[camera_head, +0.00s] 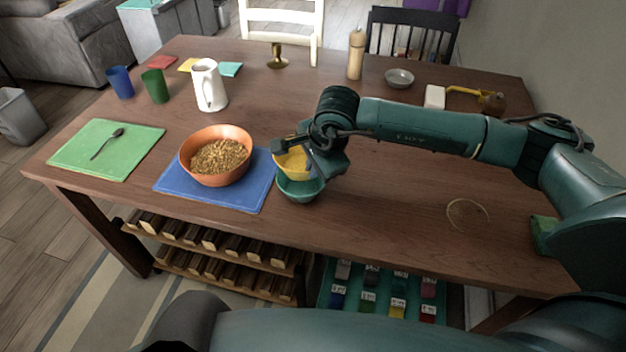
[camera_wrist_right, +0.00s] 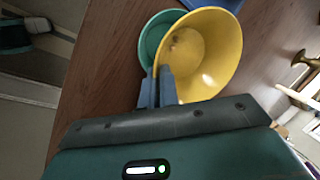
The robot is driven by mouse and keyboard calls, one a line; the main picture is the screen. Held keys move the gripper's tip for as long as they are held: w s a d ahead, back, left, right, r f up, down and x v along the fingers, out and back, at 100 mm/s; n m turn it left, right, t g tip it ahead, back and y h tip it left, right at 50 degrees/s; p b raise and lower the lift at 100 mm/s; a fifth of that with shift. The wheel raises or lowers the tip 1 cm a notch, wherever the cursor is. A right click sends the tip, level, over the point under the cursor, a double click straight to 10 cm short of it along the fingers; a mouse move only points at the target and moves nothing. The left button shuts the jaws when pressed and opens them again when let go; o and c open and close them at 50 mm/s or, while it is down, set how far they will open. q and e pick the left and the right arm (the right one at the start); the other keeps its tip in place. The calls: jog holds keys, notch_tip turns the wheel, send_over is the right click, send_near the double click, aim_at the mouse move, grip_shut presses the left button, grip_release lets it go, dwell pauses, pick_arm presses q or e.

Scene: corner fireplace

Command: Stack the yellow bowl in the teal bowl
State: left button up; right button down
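The yellow bowl (camera_head: 293,162) is held by my right gripper (camera_head: 303,148) over the teal bowl (camera_head: 299,188), which stands on the table beside the blue mat. In the right wrist view the gripper's fingers (camera_wrist_right: 157,88) are closed on the rim of the yellow bowl (camera_wrist_right: 200,50). The teal bowl (camera_wrist_right: 153,40) shows behind it, offset to the left and partly covered. The yellow bowl looks tilted in that view. I cannot tell whether the two bowls touch. My left gripper is not in view.
An orange bowl of cereal (camera_head: 217,156) sits on the blue mat (camera_head: 237,193), left of the two bowls. A white pitcher (camera_head: 209,88), a pepper mill (camera_head: 356,55) and a grey bowl (camera_head: 399,78) stand farther back.

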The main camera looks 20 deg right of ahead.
aim_at(314, 194)
jog(key=shift+f, duration=2.1)
